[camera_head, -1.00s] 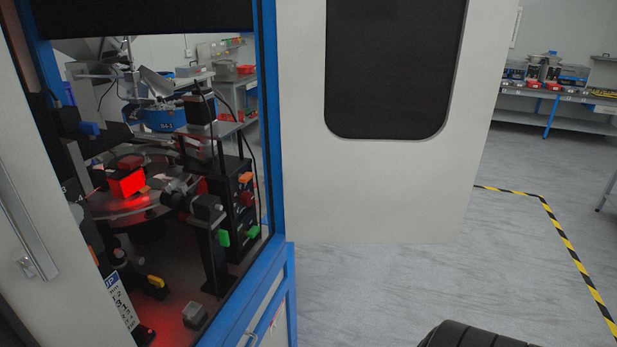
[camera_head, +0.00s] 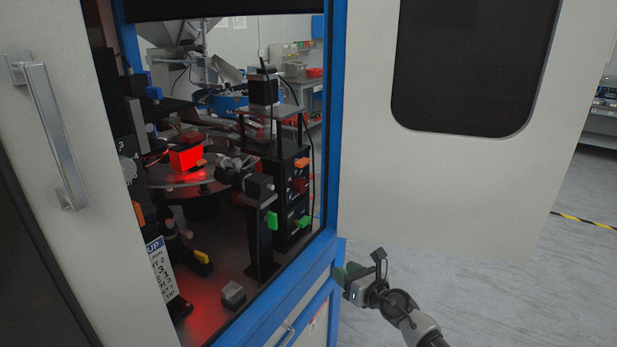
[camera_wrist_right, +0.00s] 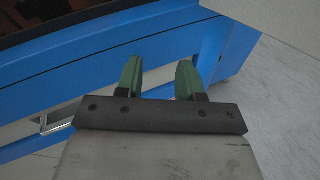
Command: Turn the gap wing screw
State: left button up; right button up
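I cannot tell which part is the gap wing screw. Several small coloured knobs show inside the open machine in the head view: a green knob (camera_head: 272,220), a yellow knob (camera_head: 202,257) and an orange knob (camera_head: 301,162). My right gripper (camera_head: 345,273) is low at the right, outside the machine beside its blue frame. In the right wrist view its two green fingers (camera_wrist_right: 160,80) are apart with nothing between them, in front of the blue frame. My left gripper is not in view.
The machine's blue frame (camera_head: 333,120) edges the opening. A white door with a dark window (camera_head: 365,170) stands open at the right. A glass disc (camera_head: 215,180) and a red-lit block (camera_head: 187,158) are inside. The grey floor (camera_head: 480,290) at the right is clear.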

notch_tip(320, 180, up, 13)
jog(key=w+a+n+y+b, duration=0.1)
jog(key=w+a+n+y, duration=0.15)
jog(key=n, duration=0.95)
jog(key=n+t+h+b, duration=0.1)
jog(key=n+h, duration=0.1)
jog(key=n, duration=0.6)
send_near(305, 165)
jog(key=shift+y, duration=0.25)
jog(key=p+x, duration=0.2)
jog(key=x, duration=0.6)
jog(key=shift+w+p, duration=0.1)
jog(key=shift+p, duration=0.3)
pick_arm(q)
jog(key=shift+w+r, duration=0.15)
pick_arm(e)
jog(key=shift+w+a+f, duration=0.1)
jog(key=shift+w+a, duration=0.15)
jog(key=shift+w, duration=0.4)
jog(key=shift+c, duration=0.4)
grip_shut()
